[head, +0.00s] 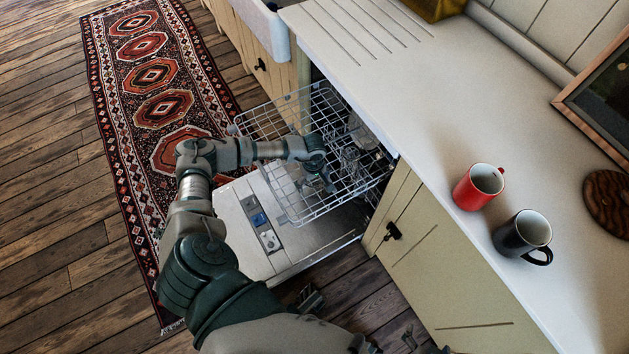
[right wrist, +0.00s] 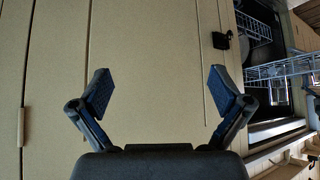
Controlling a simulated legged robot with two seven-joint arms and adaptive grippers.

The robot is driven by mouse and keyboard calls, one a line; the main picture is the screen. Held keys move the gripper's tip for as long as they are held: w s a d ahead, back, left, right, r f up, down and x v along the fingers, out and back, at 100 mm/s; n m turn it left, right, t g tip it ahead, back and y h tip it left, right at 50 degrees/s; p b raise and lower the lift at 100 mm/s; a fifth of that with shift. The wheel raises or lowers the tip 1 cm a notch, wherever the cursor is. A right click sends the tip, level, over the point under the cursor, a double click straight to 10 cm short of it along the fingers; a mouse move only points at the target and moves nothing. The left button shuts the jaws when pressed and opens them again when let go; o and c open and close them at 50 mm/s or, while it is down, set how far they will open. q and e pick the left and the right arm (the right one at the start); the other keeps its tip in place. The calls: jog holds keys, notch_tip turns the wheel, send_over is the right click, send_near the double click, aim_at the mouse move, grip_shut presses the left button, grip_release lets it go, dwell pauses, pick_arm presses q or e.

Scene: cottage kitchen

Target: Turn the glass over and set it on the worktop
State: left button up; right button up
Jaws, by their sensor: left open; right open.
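The left gripper (head: 318,176) reaches over the pulled-out wire rack (head: 283,196) of the open dishwasher, its fingers open and pointing down. Some pale, see-through shapes (head: 349,158) show in the rack just right of it. I cannot tell which is the glass, which way up it is, or whether the fingers are around it. The right gripper (right wrist: 162,90) is open and empty in the right wrist view, in front of a cream cabinet door. The pale worktop (head: 408,90) runs along the right of the head view.
A red mug (head: 476,190) and a black mug (head: 518,238) stand on the worktop near its front edge. A round wooden board (head: 606,200) and a framed picture (head: 598,100) are behind them. The dishwasher door (head: 240,222) is down. The worktop left of the mugs is clear.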

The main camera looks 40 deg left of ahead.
pick_arm(q)
jog(key=shift+f, duration=0.75)
jog(key=shift+r, duration=0.1)
jog(key=c, duration=1.1)
jog(key=shift+s, duration=0.1)
jog(key=shift+c, duration=1.1)
